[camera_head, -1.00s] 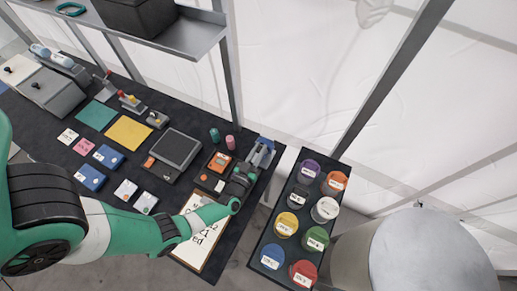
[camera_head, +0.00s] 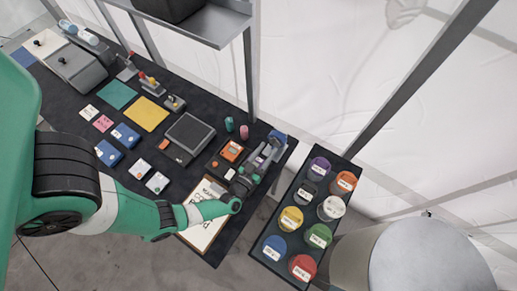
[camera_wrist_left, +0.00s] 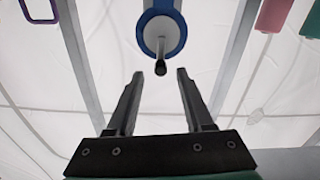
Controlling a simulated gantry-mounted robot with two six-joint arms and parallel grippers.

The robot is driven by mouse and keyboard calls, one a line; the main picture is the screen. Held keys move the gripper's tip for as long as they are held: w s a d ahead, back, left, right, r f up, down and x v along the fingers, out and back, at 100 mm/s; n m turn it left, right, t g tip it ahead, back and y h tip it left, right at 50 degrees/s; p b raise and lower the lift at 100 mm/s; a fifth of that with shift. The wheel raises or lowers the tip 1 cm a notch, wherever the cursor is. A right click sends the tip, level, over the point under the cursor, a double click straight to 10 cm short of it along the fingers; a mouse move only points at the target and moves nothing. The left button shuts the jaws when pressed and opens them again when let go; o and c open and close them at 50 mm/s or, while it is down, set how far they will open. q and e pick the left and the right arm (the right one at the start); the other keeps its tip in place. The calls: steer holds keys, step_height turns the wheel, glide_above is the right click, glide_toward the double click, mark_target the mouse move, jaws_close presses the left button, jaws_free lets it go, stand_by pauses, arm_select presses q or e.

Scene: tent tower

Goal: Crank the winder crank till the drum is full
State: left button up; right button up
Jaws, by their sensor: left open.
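The winder (camera_head: 281,139) stands at the far right end of the black table, mostly hidden behind my left gripper in the head view. In the left wrist view a round blue-rimmed drum end (camera_wrist_left: 150,44) is ahead, with a dark crank handle (camera_wrist_left: 160,62) sticking out toward me. My left gripper (camera_wrist_left: 157,74) is open, its two fingers on either side of the handle's line. The handle tip appears between the fingertips, and I cannot tell whether it is within their reach. My right gripper is not in view.
Pink (camera_head: 245,132) and teal (camera_head: 229,124) spools stand beside the winder. An orange device (camera_head: 231,151) and a clipboard (camera_head: 207,232) lie near my left forearm. A tray of several coloured pots (camera_head: 272,270) stands right of the table. A shelf (camera_head: 222,30) overhangs the back.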

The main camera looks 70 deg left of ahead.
arm_select(q)
steer(key=v, duration=0.7)
steer(key=shift+s+p, duration=0.2)
steer(key=shift+p, duration=0.15)
